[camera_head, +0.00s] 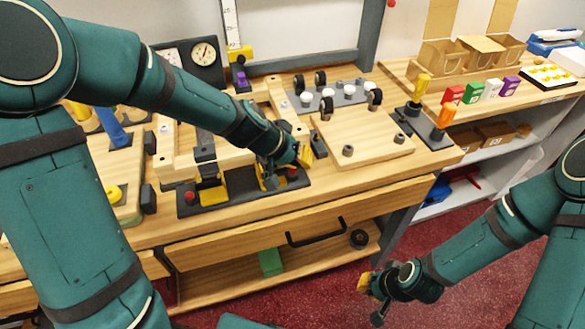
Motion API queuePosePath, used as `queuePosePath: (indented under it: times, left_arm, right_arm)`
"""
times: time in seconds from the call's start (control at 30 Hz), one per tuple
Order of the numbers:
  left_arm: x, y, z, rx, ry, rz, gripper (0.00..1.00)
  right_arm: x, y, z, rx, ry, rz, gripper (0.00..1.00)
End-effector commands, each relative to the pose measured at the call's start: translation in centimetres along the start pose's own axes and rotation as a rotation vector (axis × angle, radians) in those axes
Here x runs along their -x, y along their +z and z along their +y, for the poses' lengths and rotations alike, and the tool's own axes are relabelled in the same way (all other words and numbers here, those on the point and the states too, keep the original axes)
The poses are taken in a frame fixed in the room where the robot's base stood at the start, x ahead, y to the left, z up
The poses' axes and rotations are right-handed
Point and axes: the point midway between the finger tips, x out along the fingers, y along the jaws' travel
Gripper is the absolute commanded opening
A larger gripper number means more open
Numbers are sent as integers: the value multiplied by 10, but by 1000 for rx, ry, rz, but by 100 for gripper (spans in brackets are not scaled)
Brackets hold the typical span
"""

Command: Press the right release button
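A dark base plate (245,199) lies at the front of the wooden counter. It carries yellow parts and two red buttons. The left red button (190,196) is in plain view. The right red button (292,172) shows beside my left gripper (283,176). My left gripper reaches down over the right end of the plate, very close to that button. I cannot tell whether they touch. Its fingers are partly hidden by its own wrist and mixed with the yellow parts. My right gripper (370,300) is low in front of the counter, empty, with its fingertips apart.
A wooden board (362,140) with dark knobs lies right of the plate. A grey plate (335,96) with black wheels is behind it. A wooden frame (180,165) stands behind the base plate. Below are a drawer with a dark handle (316,233) and a shelf.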

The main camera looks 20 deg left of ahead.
Motion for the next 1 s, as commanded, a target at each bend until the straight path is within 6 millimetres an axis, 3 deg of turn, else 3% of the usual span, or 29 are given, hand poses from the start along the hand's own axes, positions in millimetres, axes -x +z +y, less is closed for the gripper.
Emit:
queuePosePath:
  times: [1.0]
  left_arm:
    - [-12,10,-8,7,-1,-13,0]
  right_arm:
    - [-2,0,1,0,0,0,0]
